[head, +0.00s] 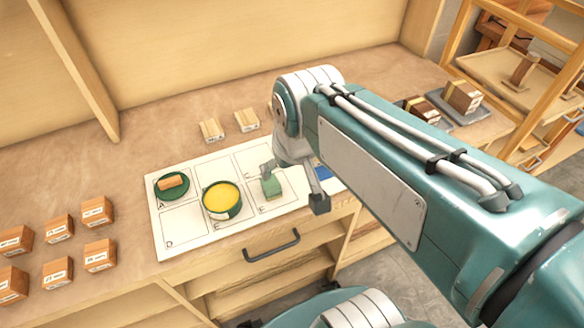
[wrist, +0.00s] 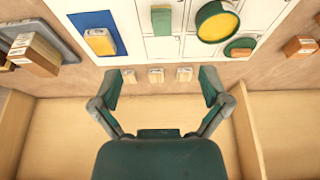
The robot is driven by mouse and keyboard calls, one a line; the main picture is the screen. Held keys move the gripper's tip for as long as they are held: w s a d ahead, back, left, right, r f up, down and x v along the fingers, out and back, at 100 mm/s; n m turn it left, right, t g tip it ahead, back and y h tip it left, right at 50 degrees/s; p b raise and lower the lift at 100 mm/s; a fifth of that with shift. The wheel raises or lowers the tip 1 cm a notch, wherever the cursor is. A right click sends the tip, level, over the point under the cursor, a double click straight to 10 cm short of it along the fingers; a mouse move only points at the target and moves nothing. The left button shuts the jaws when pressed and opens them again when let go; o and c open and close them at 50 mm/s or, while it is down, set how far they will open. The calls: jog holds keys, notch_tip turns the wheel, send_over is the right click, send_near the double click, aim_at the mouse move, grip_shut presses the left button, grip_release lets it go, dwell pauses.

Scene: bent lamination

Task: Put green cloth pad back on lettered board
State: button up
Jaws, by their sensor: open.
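The lettered board (head: 180,225) is a white sheet with ruled cells on the bench; A and D are readable on its left side. A small green pad (head: 271,188), which looks like the cloth pad, is on the board, right of the yellow-filled round pot (head: 221,199). In the wrist view the green pad (wrist: 161,20) is at the top, beyond my fingertips. My gripper (wrist: 162,82) is open, with nothing between its fingers. In the head view my arm hides part of the board's right side.
A round green dish (head: 172,186) holding a wooden block is at A. A blue patch (wrist: 92,20) bears a yellowish block. Small pale blocks (wrist: 156,75) stand behind the board. Several brown blocks (head: 97,211) are at left; a grey tray (head: 470,112) with blocks is at right.

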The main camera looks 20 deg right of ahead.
jog(key=shift+t, duration=0.9)
jog(key=s, duration=0.4)
jog(key=shift+s+r, duration=0.15)
